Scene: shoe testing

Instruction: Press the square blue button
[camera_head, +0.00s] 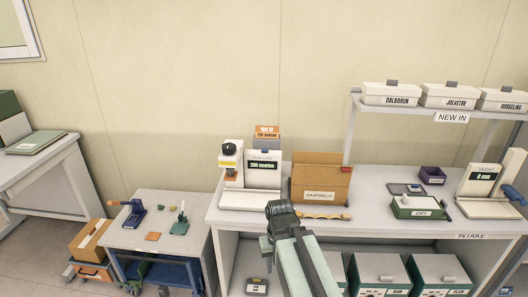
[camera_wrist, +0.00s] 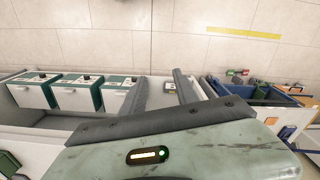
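A white press-like device (camera_head: 250,198) stands at the left end of the long bench, with a display reading 200 newton. A small blue patch (camera_head: 264,152) sits on its top edge; I cannot tell whether it is a square button.
A cardboard box (camera_head: 320,178) stands right of the first device, with a tan bar before it. A green tray (camera_head: 418,208) and a purple bin (camera_head: 432,175) are farther right. A smaller table (camera_head: 155,218) stands left.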

